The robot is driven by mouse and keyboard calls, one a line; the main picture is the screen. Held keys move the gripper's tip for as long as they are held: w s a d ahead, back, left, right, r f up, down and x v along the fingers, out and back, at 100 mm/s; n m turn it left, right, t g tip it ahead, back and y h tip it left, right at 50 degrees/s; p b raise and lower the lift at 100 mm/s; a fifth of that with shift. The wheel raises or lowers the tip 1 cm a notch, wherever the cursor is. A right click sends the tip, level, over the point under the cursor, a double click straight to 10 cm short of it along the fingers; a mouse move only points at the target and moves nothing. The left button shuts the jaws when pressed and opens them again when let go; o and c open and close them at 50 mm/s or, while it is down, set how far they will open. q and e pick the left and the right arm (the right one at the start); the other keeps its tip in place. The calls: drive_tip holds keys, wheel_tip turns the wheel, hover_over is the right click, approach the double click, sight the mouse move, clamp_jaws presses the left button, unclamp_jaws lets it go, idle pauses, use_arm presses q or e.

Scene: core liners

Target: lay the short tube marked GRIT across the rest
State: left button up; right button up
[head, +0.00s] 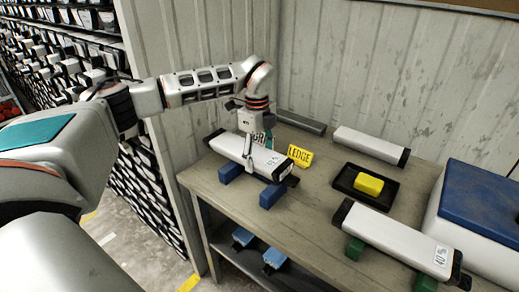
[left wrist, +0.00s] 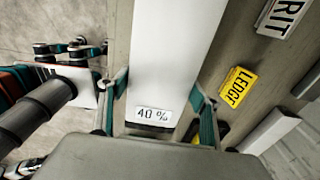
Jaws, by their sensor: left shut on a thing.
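My left gripper (head: 249,165) is shut across a long white tube (head: 222,143) with black end caps. In the left wrist view the fingers (left wrist: 160,95) lie on both sides of the white tube (left wrist: 170,50), whose label reads 40 %. The tube is over two blue blocks, a left one (head: 229,172) and a right one (head: 271,196); I cannot tell whether it touches them. A white sign ending in RIT (left wrist: 285,14) stands behind it, partly hidden in the head view. A yellow sign reads LEDGE (head: 299,156). My right gripper is out of view.
Another white tube (head: 395,235) lies on green blocks (head: 354,248) at the front right. A third white tube (head: 370,145) lies near the wall. A blue-topped white box (head: 485,205) stands at the right.

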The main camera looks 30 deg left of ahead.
use_arm(q)
wheel_tip(320, 180, down, 4)
drive_tip(key=shift+r, duration=0.25)
drive_tip(key=shift+f, duration=0.2)
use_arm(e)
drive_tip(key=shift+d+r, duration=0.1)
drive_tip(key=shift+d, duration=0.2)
use_arm(q)
drive_tip(key=shift+f, duration=0.1)
drive_tip(key=o, duration=2)
drive_tip(key=shift+f, duration=0.15)
drive_tip(key=shift+o, duration=0.2)
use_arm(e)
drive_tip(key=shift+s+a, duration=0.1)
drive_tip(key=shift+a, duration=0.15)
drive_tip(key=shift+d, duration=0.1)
use_arm(q)
drive_tip(key=shift+r, duration=0.45)
drive_tip(key=r, duration=0.7)
drive_tip(key=r+b, duration=0.1)
drive_tip(key=r, duration=0.3)
drive_tip(key=shift+a+r, duration=0.25)
drive_tip(key=shift+a, duration=0.05)
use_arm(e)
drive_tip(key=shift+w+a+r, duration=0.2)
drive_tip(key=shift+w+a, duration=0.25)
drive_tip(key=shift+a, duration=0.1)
use_arm(q)
drive_tip(key=shift+s+f, duration=0.1)
